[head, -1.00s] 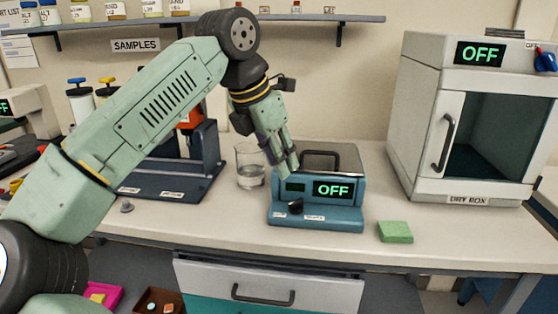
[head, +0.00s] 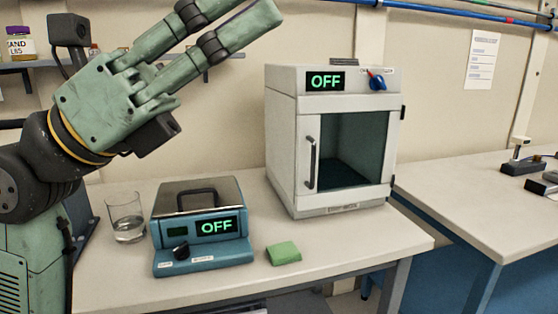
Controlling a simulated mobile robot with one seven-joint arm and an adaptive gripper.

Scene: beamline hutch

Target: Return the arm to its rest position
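My gripper (head: 246,8) is raised at the top left of the head view, pointing up and to the right. My arm comes in from the left edge, bent at the dark wrist joint. The gripper is in the air, apart from the bench things, and appears above the blue hot-plate-like device (head: 204,252), whose display reads OFF.
A glass beaker (head: 127,226) with clear liquid stands left of the blue device. A green sponge (head: 284,253) lies to its right. The white dry box (head: 297,160), door closed, reads OFF. A shelf (head: 222,56) is behind my gripper. Another bench (head: 460,205) stands at right.

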